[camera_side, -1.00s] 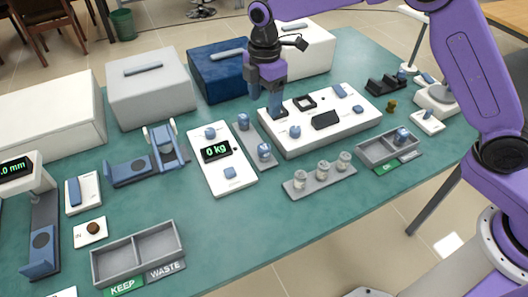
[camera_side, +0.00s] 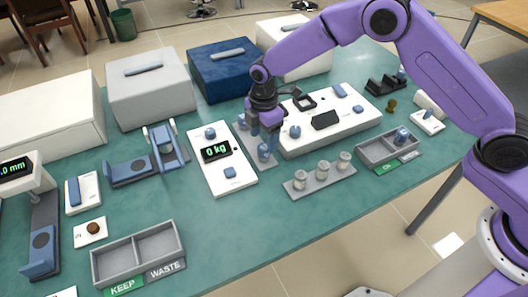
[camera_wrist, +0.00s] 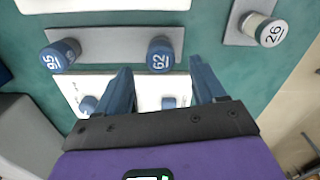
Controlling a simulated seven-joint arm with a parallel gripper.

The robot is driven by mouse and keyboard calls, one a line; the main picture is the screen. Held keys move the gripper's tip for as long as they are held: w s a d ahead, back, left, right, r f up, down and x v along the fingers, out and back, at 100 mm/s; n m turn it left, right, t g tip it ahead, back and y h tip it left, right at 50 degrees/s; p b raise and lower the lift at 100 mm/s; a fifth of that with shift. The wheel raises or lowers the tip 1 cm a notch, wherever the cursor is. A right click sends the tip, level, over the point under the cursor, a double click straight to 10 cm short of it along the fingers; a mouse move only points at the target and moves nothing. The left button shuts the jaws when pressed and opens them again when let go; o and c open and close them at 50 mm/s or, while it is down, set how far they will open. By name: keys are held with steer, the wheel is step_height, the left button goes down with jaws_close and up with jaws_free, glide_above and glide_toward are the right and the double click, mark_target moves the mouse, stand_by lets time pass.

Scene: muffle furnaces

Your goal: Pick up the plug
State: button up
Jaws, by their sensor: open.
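Two blue round-topped pieces stand on a narrow grey plate (camera_wrist: 120,45); I take these as plugs. In the wrist view, one is marked 62 (camera_wrist: 160,55) and the other 95 (camera_wrist: 60,56). The side view shows the nearer piece (camera_side: 264,152) just under my gripper (camera_side: 263,139); the farther one is mostly hidden by the gripper. My gripper (camera_wrist: 161,72) is open and empty, pointing down, its blue fingers on either side of the piece marked 62. I cannot tell whether they touch it.
A white scale (camera_side: 238,182) reading 0 kg stands left of the plate, and a white panel box (camera_side: 350,132) stands right. A rack (camera_side: 320,182) of several capped vials lies in front right. Large boxes (camera_side: 150,95) stand behind. Green table is clear at front centre.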

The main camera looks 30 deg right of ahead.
mark_target(265, 146)
steer(key=f, duration=0.5)
steer(key=shift+d, duration=0.2)
steer(key=shift+c, duration=0.3)
steer(key=c, duration=1.1)
steer(key=shift+o, duration=0.2)
steer(key=shift+r, duration=0.1)
